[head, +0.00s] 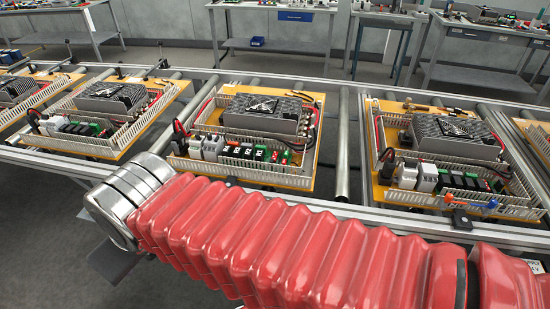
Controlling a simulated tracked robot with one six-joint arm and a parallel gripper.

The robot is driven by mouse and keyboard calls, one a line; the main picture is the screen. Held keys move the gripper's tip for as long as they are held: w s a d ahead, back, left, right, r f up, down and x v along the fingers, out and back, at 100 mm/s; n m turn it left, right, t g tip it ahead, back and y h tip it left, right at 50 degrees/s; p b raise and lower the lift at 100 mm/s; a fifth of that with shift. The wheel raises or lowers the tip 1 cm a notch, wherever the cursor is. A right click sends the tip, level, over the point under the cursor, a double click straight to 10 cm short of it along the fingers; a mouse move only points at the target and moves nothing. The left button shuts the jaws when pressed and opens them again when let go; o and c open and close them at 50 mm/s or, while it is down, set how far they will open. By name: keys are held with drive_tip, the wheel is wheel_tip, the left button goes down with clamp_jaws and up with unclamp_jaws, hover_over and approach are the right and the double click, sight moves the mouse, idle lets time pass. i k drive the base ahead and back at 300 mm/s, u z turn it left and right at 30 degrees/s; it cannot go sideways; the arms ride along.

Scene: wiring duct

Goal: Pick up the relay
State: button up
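No block is marked clearly as the relay. The middle panel (190,166) carries a row of small blocks: white-grey blocks (212,148), several black blocks (261,153) and green ones at the ends. The right panel (380,190) has a similar row with light blocks (427,178), and the left panel has one with white and green blocks (54,124). Any of these blocks may be relays; I cannot tell which. My arm, in a red ribbed sleeve, crosses the front and ends at a silver joint at the left. My gripper is not visible.
The panels sit on a roller conveyor (342,150) with metal rails. Slotted grey ducts (262,172) and large grey power units (262,113) surround the blocks. An orange-and-blue item (478,204) lies at the right panel's front. Workbenches (275,20) stand behind.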

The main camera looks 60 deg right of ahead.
sight(259, 156)
drive_tip(key=z, duration=0.8)
drive_tip(key=i, duration=1)
drive_tip(key=z, duration=0.05)
